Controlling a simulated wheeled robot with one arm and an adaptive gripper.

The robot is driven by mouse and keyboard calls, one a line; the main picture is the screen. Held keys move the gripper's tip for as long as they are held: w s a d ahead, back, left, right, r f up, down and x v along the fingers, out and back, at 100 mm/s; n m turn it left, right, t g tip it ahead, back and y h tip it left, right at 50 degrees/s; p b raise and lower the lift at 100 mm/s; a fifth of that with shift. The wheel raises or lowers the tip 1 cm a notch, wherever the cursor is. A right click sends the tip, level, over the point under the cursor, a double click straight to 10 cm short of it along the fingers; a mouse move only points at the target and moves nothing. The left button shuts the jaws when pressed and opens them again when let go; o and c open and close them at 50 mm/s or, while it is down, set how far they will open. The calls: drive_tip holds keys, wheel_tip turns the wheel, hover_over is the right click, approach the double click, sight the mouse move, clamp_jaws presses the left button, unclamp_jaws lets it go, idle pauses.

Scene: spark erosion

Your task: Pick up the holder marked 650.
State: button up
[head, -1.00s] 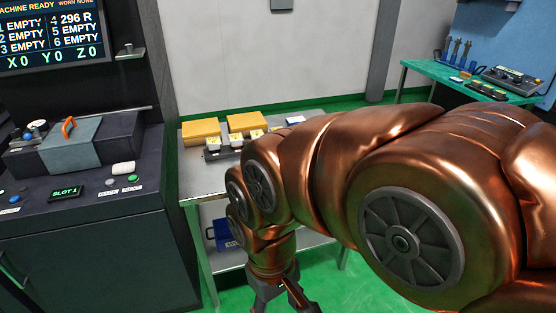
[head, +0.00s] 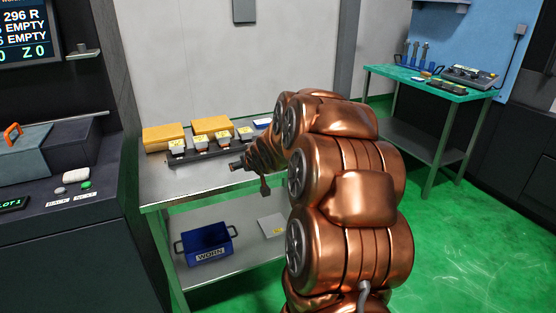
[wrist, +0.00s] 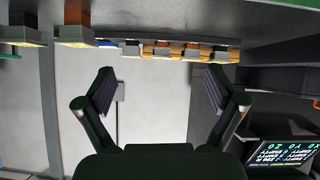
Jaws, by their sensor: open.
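Several small grey holders stand in a row in a dark rack (head: 190,157) on the steel cart, with yellow labels on their tops. The left one (head: 178,146) and the right one (head: 246,133) show in the head view. The markings are too small to read, so I cannot tell which is 650. My gripper (head: 251,177) is in front of the rack's right part, apart from the holders. In the wrist view, which is upside down, my gripper (wrist: 160,82) has its fingers spread with nothing between them. A row of holders (wrist: 162,50) shows beyond the fingers.
Two yellow boxes (head: 163,136) lie behind the rack. A blue bin marked WORN (head: 205,246) is on the cart's lower shelf. The machine console (head: 70,215) stands close to the cart's left. A green table (head: 395,75) stands at the back right. Green floor is open at right.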

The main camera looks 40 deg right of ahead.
drive_tip(key=d+f+t+b, duration=0.2)
drive_tip(key=d, duration=0.4)
drive_tip(key=d+f+t+b, duration=0.1)
drive_tip(key=d+f+t, duration=0.1)
drive_tip(key=d, duration=0.4)
drive_tip(key=w+d+f+t+h+b, duration=0.1)
drive_tip(key=d+f+t+b, duration=0.1)
drive_tip(key=d, duration=0.5)
drive_tip(key=shift+w+d+t+b, duration=0.1)
drive_tip(key=shift+t+b, duration=0.25)
drive_tip(key=shift+t, duration=0.15)
drive_tip(key=shift+r+x, duration=0.2)
drive_tip(key=shift+x, duration=3.7)
clamp_jaws()
